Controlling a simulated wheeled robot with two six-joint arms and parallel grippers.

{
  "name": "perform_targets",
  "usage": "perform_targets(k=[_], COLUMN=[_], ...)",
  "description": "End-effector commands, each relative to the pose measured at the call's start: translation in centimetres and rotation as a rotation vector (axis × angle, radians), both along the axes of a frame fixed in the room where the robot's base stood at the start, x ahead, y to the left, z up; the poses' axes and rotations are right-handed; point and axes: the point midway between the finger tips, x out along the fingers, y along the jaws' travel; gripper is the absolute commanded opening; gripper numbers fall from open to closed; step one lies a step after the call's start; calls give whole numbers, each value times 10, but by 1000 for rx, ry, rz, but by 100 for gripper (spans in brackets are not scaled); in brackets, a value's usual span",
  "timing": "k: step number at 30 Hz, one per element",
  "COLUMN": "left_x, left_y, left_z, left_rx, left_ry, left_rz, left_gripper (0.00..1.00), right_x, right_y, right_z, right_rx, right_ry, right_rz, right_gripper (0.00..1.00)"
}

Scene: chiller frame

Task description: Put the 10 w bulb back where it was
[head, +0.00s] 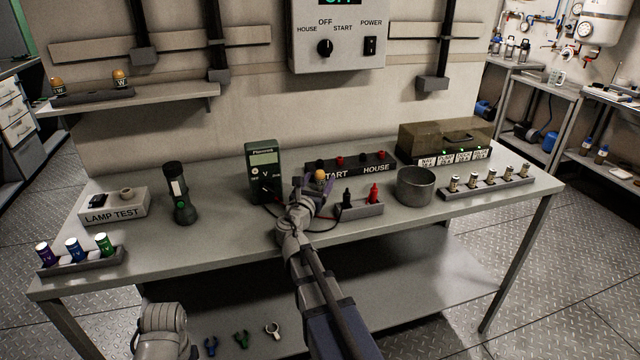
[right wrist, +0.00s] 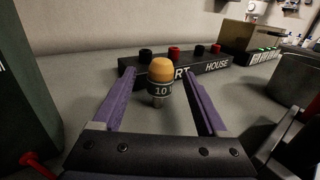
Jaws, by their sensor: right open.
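The 10 W bulb (right wrist: 160,76) has an orange dome, a dark band marked "10" and a thin metal base. It is upright between the purple fingers of my right gripper (right wrist: 158,84), with a gap on each side. My right gripper is open. In the head view the bulb's orange top (head: 320,175) shows at the gripper, in front of the START/HOUSE strip (head: 375,165). I cannot tell whether its base touches the bench. Two other orange-topped bulbs (head: 120,78) (head: 58,86) are at a dark rack (head: 95,98) on the upper left wall shelf. My left gripper's fingers are out of view.
Left of my right gripper stand a green meter (head: 263,165), a flashlight (head: 179,190) and the LAMP TEST box (head: 115,206). Right of it are a probe holder (head: 360,210), a metal pot (head: 415,187) and a fuse rack (head: 490,188). The bench front (head: 200,235) is clear.

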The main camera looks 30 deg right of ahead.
Motion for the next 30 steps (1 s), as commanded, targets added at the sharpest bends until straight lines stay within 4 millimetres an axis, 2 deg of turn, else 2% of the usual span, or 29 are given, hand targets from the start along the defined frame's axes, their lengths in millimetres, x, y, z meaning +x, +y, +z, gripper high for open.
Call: perform_targets(k=[5, 15, 22, 23, 30], left_x=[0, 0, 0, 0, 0], left_y=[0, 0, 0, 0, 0], left_z=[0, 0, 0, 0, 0], left_rx=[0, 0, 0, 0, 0], left_ry=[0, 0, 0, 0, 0], left_rz=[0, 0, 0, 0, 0], left_gripper=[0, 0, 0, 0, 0], right_x=[3, 33, 33, 33, 33], right_y=[-3, -35, -37, -37, -36], right_z=[0, 0, 0, 0, 0], right_rx=[0, 0, 0, 0, 0], right_ry=[0, 0, 0, 0, 0], right_rz=[0, -2, 0, 0, 0], right_gripper=[76, 76, 76, 74, 47])
